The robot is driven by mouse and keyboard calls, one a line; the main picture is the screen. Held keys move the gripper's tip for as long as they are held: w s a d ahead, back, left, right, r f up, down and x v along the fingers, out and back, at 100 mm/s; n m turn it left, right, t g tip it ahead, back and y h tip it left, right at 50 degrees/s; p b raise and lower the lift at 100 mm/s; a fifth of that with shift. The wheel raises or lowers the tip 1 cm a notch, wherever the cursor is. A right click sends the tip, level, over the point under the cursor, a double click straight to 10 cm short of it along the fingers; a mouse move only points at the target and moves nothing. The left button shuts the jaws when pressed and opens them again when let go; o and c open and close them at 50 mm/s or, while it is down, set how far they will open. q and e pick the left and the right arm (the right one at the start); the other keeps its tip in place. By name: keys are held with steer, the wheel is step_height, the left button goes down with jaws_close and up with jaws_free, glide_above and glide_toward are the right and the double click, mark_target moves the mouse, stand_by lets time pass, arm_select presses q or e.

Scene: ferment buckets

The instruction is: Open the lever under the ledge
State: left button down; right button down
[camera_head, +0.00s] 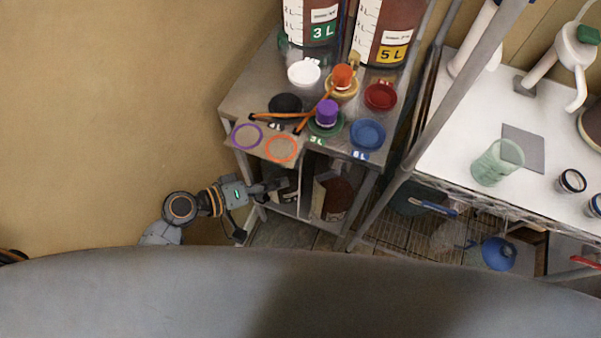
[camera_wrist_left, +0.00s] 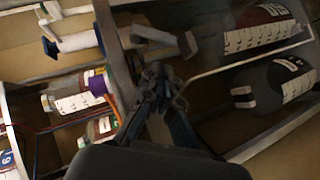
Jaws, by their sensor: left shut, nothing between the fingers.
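The ledge (camera_head: 262,143), with a purple and an orange ring on it, juts from the front left of the metal stand. My left gripper (camera_head: 270,188) is in front of the stand, lower than the ledge and close to its front edge. In the left wrist view the left gripper (camera_wrist_left: 158,85) has its fingers together with nothing between them. A grey angled piece (camera_wrist_left: 172,42) shows just beyond the fingertips; I cannot tell for sure whether it is the lever, or whether the fingers touch it. In the head view the space under the ledge is hidden. My right gripper is not in view.
Large marked vessels (camera_head: 312,25) stand at the back of the stand, with several lids and a purple-capped bottle (camera_head: 326,115) in front. Dark containers (camera_head: 332,197) sit on its lower shelf. A white-topped rack (camera_head: 455,150) stands to the right. The floor at left is clear.

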mark_target(321, 178)
arm_select(q)
steer(key=p+x, duration=0.2)
steer(key=x, duration=0.7)
steer(key=f+b, duration=0.1)
steer(key=b, duration=0.2)
steer(key=d+f+n+h+b, duration=0.1)
steer(key=b, duration=0.3)
steer(key=shift+s+h, duration=0.15)
steer(key=shift+h, duration=0.15)
steer(key=shift+r+b, duration=0.15)
steer(key=shift+b, duration=0.25)
steer(key=shift+s+d+r, duration=0.1)
